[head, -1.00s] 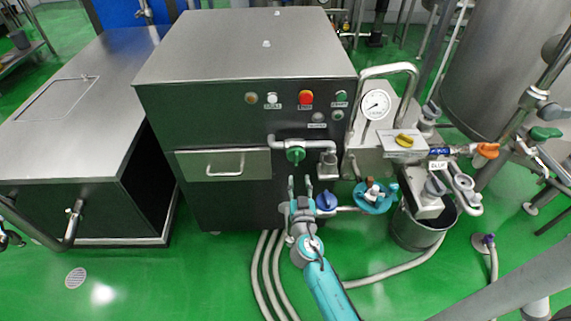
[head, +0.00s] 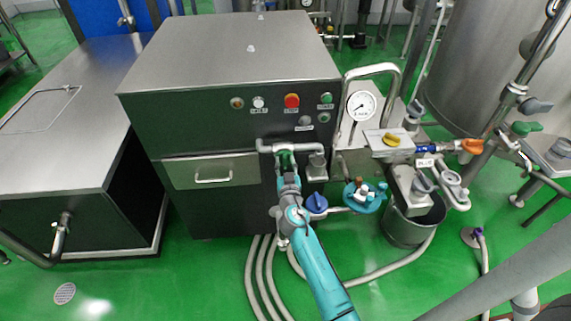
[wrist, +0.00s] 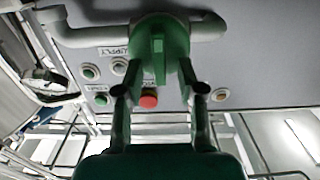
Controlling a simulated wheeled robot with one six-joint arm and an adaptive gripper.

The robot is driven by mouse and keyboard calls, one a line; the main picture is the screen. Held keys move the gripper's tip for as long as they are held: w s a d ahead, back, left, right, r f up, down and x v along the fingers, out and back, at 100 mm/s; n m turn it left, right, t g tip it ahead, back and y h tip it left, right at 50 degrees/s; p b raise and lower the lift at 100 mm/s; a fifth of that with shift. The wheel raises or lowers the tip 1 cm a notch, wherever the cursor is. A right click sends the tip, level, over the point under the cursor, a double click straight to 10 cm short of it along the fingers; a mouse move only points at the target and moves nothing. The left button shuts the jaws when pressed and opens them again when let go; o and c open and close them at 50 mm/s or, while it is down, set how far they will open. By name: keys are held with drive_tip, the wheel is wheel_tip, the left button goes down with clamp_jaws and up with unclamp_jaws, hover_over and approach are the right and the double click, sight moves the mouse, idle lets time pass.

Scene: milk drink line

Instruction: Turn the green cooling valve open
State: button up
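The green cooling valve (wrist: 157,45) sits on a grey horizontal pipe at the top middle of the wrist view. Its flat handle points straight out at the camera and looks upright there. In the head view the valve (head: 286,158) is on the front of the dark machine, partly hidden behind my gripper (head: 288,172). In the wrist view my gripper (wrist: 160,66) is open, with one finger on each side of the green handle. Gaps show between the fingers and the handle; I cannot tell whether the fingertips reach past its near edge.
A blue knob (head: 316,203) stands just right of my gripper. A teal round fitting (head: 364,197) and a metal bucket (head: 412,225) are further right. A drawer (head: 210,171) is left of the valve. Hoses (head: 262,275) run over the green floor (head: 180,285).

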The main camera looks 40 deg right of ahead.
clamp_jaws()
drive_tip(key=shift+n, duration=0.3)
drive_tip(key=n, duration=0.4)
drive_tip(key=shift+w+a, duration=0.15)
drive_tip(key=shift+a, duration=0.1)
drive_tip(key=n, duration=0.5)
drive_tip(key=shift+w+a+f, duration=0.15)
drive_tip(key=shift+a+f, duration=0.05)
drive_tip(key=shift+f, duration=0.05)
drive_tip(key=n, duration=0.4)
drive_tip(key=shift+a+f, duration=0.15)
drive_tip(key=shift+f, duration=0.1)
drive_tip(key=shift+w+f+n, duration=0.1)
drive_tip(key=shift+f+n, duration=0.05)
drive_tip(key=shift+n, duration=0.9)
drive_tip(key=shift+f+n, duration=0.1)
drive_tip(key=shift+n, duration=0.95)
